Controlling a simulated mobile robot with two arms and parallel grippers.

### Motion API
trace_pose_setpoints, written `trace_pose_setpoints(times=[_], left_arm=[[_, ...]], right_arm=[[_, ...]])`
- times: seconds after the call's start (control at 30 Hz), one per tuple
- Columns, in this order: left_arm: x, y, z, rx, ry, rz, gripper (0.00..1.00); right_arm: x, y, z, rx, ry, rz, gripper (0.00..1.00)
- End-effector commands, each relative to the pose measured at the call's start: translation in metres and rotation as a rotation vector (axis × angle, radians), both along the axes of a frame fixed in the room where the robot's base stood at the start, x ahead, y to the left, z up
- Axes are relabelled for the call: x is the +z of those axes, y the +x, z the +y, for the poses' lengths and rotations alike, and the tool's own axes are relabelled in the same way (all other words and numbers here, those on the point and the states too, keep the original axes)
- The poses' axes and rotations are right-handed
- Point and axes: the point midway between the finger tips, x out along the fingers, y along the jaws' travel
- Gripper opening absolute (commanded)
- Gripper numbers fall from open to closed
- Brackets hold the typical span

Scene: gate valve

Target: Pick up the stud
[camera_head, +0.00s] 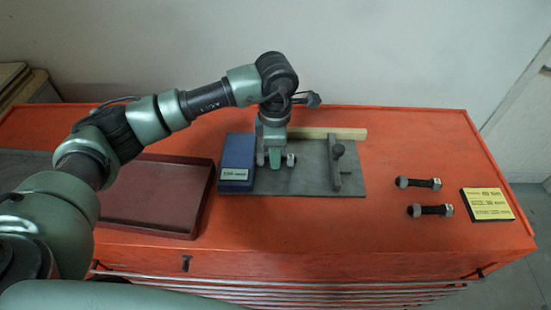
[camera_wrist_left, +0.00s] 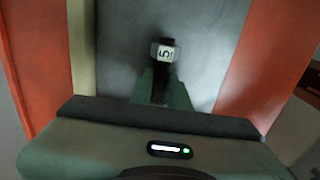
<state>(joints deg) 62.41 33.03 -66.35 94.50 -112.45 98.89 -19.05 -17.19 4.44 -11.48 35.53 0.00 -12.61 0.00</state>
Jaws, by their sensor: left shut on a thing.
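My left gripper (camera_head: 276,160) points down over the grey plate on the orange cabinet top. It is shut on a stud, whose pale nut (camera_head: 291,160) shows just right of the fingers. In the left wrist view the fingers (camera_wrist_left: 163,88) close on the dark stud, and its nut (camera_wrist_left: 164,53) carries a white label reading 5. The fingers hide much of the stud, and I cannot tell whether it touches the plate. Two more dark studs with pale nuts, an upper one (camera_head: 418,183) and a lower one (camera_head: 430,210), lie at the right. My right gripper is not in view.
A blue block (camera_head: 238,150) stands left of the gripper on the grey plate (camera_head: 310,184). A grey bar with a knob (camera_head: 337,151) stands to its right, and a wooden strip (camera_head: 340,133) runs behind. A dark red tray (camera_head: 150,222) is left; a yellow label plate (camera_head: 487,204) is far right.

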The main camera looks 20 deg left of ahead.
Motion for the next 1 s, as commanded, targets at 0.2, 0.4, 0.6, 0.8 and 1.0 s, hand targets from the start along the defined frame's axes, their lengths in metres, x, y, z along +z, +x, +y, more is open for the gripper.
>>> trace_pose_setpoints(times=[0.2,0.4,0.6,0.8,1.0], left_arm=[[0.001,0.001,0.0,0.0,-0.001,-0.002,0.0],[0.002,0.001,0.0,0.0,-0.001,-0.002,0.0],[0.016,0.002,0.0,-0.001,-0.002,-0.006,0.0],[0.055,0.002,0.0,-0.001,-0.002,-0.009,0.0],[0.115,0.002,-0.001,-0.001,-0.002,-0.01,0.0]], right_arm=[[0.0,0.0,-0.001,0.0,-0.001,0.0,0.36],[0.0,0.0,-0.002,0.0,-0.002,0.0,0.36],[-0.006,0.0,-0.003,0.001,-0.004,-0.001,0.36],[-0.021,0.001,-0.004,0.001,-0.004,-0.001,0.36],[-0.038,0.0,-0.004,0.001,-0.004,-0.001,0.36]])
